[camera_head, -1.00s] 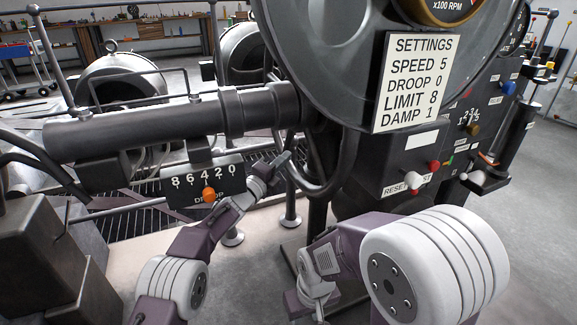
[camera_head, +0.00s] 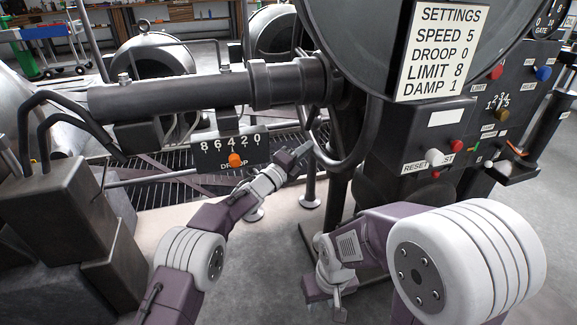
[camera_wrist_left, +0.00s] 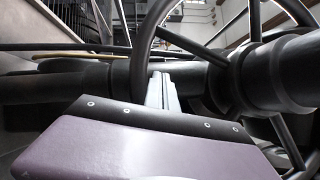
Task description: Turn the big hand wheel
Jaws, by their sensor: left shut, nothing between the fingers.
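The big hand wheel (camera_head: 347,168) is a dark metal ring at the end of the thick horizontal shaft, partly hidden behind the round housing. The left wrist view shows its curved rim (camera_wrist_left: 142,55), spokes and hub (camera_wrist_left: 265,75). My left gripper (camera_head: 304,150) is shut and empty at the lower left of the rim. In the left wrist view its fingers (camera_wrist_left: 161,82) point up close beside the rim; I cannot tell whether they touch it. My right gripper (camera_head: 336,306) hangs low above the floor, away from the wheel; its jaw opening is unclear.
A droop scale with an orange knob (camera_head: 236,160) sits left of my left gripper. A settings plate (camera_head: 441,50) and a control panel with coloured knobs (camera_head: 456,145) stand to the right. The thick shaft (camera_head: 170,97) runs left above my left arm. A railing and grating lie behind.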

